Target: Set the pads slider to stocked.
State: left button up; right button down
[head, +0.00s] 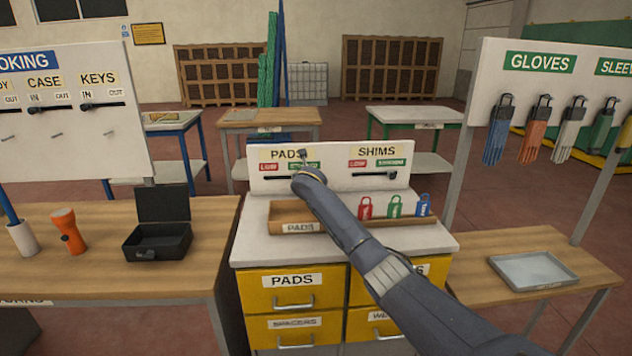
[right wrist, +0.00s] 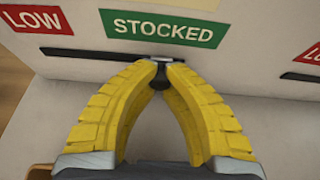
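The pads slider is on the white panel (head: 340,182) under the PADS label, with a red LOW tag (right wrist: 37,20) on the left and a green STOCKED tag (right wrist: 165,29) on the right. In the right wrist view its dark knob (right wrist: 159,80) is below the STOCKED tag. My right gripper (right wrist: 161,66) has its yellow fingertips closed around the knob. In the head view my right wrist hides the knob and part of the slot. My left gripper is not in view.
The SHIMS slider (head: 391,175) is to the right on the same panel. A wooden PADS tray (head: 285,215) and several coloured padlock tags stand below, on the cabinet top.

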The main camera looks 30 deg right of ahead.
jog(key=shift+d+r, duration=0.25)
jog(key=c, duration=1.7)
grip_release()
jog(key=shift+d, duration=0.1)
jog(key=o, duration=0.4)
jog(key=shift+f, duration=0.1)
jog(key=shift+o, duration=0.2)
jog(key=shift+s+a, duration=0.15)
jog(key=shift+a, duration=0.05)
jog(key=v, duration=1.1)
jog(key=shift+s, duration=0.3)
jog(key=shift+a, duration=0.1)
